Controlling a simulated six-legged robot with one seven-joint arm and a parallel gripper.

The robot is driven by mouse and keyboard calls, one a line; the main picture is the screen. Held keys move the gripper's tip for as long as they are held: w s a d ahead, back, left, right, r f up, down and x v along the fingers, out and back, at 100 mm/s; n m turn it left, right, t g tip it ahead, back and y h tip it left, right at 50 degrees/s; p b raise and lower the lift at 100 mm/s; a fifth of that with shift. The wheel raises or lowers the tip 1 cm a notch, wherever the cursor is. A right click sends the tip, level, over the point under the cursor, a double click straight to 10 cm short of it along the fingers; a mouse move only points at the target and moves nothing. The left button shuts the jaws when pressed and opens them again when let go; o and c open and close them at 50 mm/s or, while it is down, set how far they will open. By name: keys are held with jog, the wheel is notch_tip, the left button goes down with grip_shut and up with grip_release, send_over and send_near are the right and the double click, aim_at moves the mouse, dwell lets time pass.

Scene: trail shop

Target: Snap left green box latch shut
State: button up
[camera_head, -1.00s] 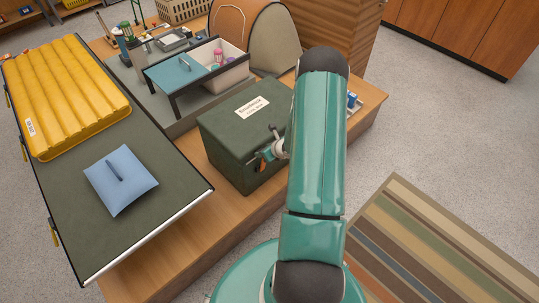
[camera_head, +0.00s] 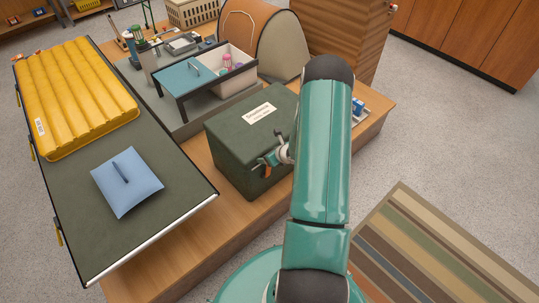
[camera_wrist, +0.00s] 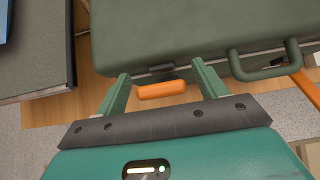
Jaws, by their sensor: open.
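The dark green box (camera_head: 240,145), with a pale label on its lid, stands on the wooden counter, lid down. In the wrist view its front edge (camera_wrist: 160,45) runs across the top. An orange latch (camera_wrist: 163,90) sticks out from the front below a dark hinge piece. Whether it touches the box face is hard to tell. My gripper (camera_wrist: 160,78) is open, one finger on each side of the latch, with gaps to both. It also shows small at the box front in the head view (camera_head: 277,158), partly hidden by my arm.
A green carry handle (camera_wrist: 265,68) is right of the latch, near another orange piece (camera_wrist: 304,87). Left of the box, a dark panel (camera_head: 75,205) holds a yellow ridged pad (camera_head: 75,95) and a blue pouch (camera_head: 126,182). A blue-topped tray (camera_head: 195,75) stands behind.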

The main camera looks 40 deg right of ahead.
jog(key=v, duration=1.3)
jog(key=shift+s+r, duration=0.3)
jog(key=shift+a, duration=0.1)
jog(key=shift+f, duration=0.1)
jog(key=c, duration=0.4)
jog(key=shift+s+f+m, duration=0.15)
jog(key=shift+f+m, duration=0.15)
jog(key=c, duration=0.3)
jog(key=f+m+t, duration=0.1)
jog(key=f+m, duration=0.1)
jog(key=s+f+m+t+y, duration=0.1)
jog(key=f+m, duration=0.1)
jog(key=s+d+f+m+t, duration=0.1)
jog(key=f+m, duration=0.1)
jog(key=shift+s+f+y, duration=0.25)
jog(key=shift+f+y, duration=0.15)
grip_shut()
jog(key=s+f+m+t+h, duration=0.2)
jog(key=s+f+m+t, duration=0.35)
jog(key=m+t, duration=0.4)
jog(key=w+a+r+m+g, duration=0.1)
jog(key=w+r+m+g, duration=0.1)
jog(key=w, duration=1.1)
jog(key=shift+w+r, duration=0.2)
jog(key=shift+r, duration=0.1)
